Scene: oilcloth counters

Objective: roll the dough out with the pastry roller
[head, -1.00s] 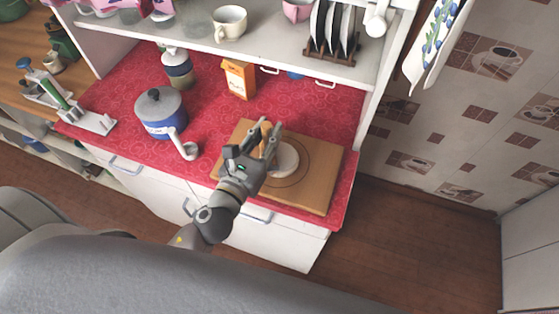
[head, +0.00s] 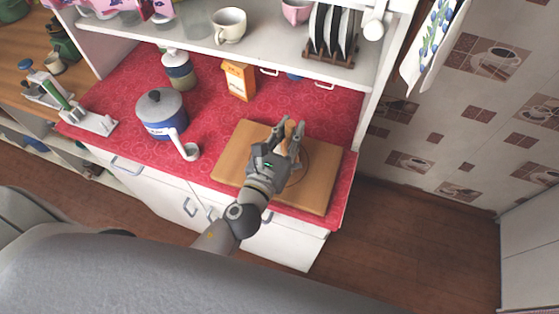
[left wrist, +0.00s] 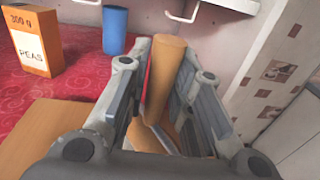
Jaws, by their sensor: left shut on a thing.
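My left gripper (head: 286,130) is over the wooden board (head: 240,150) on the red counter. It is shut on the pastry roller, a plain tan wooden cylinder, which shows between the fingers in the left wrist view (left wrist: 165,72). In the head view the fingers hide most of the roller. The pale round dough lies around the board's middle, inside a marked ring, but my gripper now covers it in the head view. I cannot tell whether the roller touches it. My right gripper is in neither view.
A blue pot (head: 161,112) with a grey lid and a white ladle (head: 188,150) stand left of the board. A peas box (head: 238,80) and a jar (head: 178,70) stand behind. A shelf with a cup (head: 229,24) and plates overhangs the counter's back.

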